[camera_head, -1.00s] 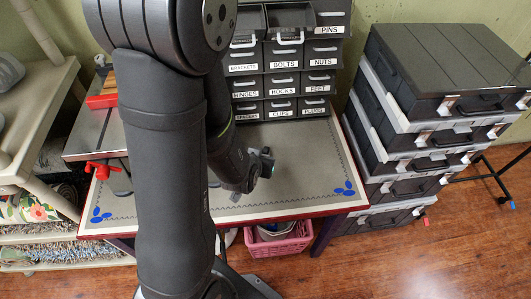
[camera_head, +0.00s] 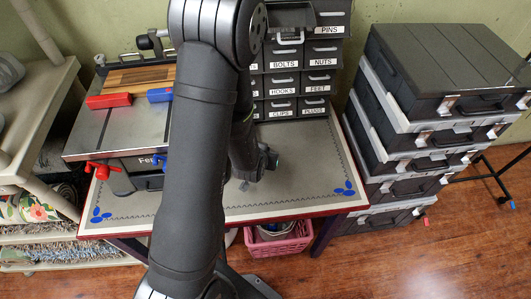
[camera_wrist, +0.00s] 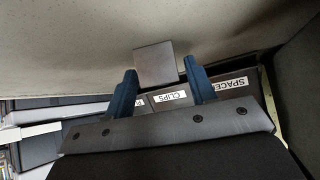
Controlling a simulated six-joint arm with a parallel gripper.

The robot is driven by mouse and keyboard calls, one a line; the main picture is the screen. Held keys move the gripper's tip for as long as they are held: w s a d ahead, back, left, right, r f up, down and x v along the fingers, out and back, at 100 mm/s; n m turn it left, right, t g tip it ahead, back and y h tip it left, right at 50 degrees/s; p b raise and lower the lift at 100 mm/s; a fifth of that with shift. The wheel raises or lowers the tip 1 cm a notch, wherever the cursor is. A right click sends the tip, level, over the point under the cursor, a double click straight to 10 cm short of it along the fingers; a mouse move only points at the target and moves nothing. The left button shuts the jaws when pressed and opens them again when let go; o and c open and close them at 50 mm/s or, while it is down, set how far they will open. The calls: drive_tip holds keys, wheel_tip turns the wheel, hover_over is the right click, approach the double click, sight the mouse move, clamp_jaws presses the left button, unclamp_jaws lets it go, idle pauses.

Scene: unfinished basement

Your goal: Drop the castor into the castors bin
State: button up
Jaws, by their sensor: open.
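My gripper (camera_wrist: 159,66) is open, its two blue fingers apart in the wrist view. A plain grey square plate (camera_wrist: 153,62) shows between and just beyond the fingertips; it may be part of the castor, but no wheel is visible. In the head view my gripper (camera_head: 267,160) is low over the mat on the bench, in front of the drawers. A small grey piece (camera_head: 243,185) shows below it, too small to identify. The drawer cabinet (camera_head: 300,95) has several labelled bins. No castors label is readable; my arm hides the left columns.
A drawer (camera_head: 290,18) at the cabinet's top stands pulled out. A steel-topped machine (camera_head: 90,140) with red and blue clamps stands at the left of the bench. Stacked grey cases (camera_head: 440,100) stand at the right. The mat's right part (camera_head: 315,180) is clear.

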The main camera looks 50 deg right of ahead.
drive_tip(key=shift+d+f, duration=0.25)
drive_tip(key=shift+f, duration=0.05)
drive_tip(key=shift+w, duration=0.1)
drive_tip(key=c, duration=0.9)
drive_tip(key=shift+r, duration=0.15)
drive_tip(key=shift+c, duration=0.2)
